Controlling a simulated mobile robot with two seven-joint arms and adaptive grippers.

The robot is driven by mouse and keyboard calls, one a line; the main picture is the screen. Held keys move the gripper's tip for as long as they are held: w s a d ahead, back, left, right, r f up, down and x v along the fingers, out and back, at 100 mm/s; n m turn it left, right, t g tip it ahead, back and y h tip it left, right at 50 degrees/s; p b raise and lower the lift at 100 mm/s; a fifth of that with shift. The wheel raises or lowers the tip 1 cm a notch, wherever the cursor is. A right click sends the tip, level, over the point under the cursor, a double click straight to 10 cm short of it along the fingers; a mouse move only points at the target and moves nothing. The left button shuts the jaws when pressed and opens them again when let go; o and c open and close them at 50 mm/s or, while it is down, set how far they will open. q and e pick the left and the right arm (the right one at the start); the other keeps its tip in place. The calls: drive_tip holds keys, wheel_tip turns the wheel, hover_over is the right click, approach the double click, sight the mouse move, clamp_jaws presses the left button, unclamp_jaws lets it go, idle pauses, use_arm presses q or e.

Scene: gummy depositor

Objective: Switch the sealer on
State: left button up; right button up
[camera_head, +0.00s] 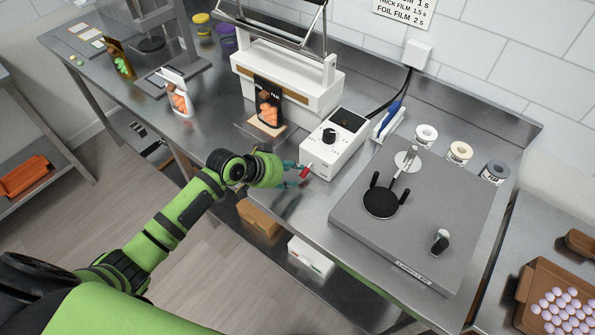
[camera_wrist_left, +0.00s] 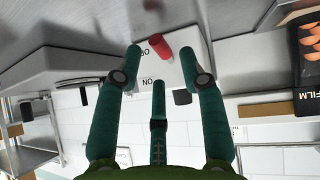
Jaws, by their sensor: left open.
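The sealer (camera_head: 285,72) is a white machine with a raised lever frame at the back of the steel table. A white control box (camera_head: 335,145) with a black dial stands to its right. A red switch lever (camera_head: 305,172) sticks out of the box's front. In the left wrist view the red lever (camera_wrist_left: 159,46) stands beside the upside-down OFF label, away from the ON label. My left gripper (camera_head: 296,174) is open, its teal fingers close around the lever's area; I cannot tell whether they touch it. My right gripper is not in view.
A black pouch (camera_head: 268,102) with orange sweets stands at the sealer's front. A grey plate device (camera_head: 415,215) is to the right, with tape rolls (camera_head: 459,152) behind it. A white pouch (camera_head: 178,95) stands to the left. The table's front edge lies under my left wrist.

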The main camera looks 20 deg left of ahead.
sight(301, 175)
use_arm(q)
drive_tip(key=shift+x, duration=1.9)
drive_tip(key=shift+s, duration=0.1)
clamp_jaws()
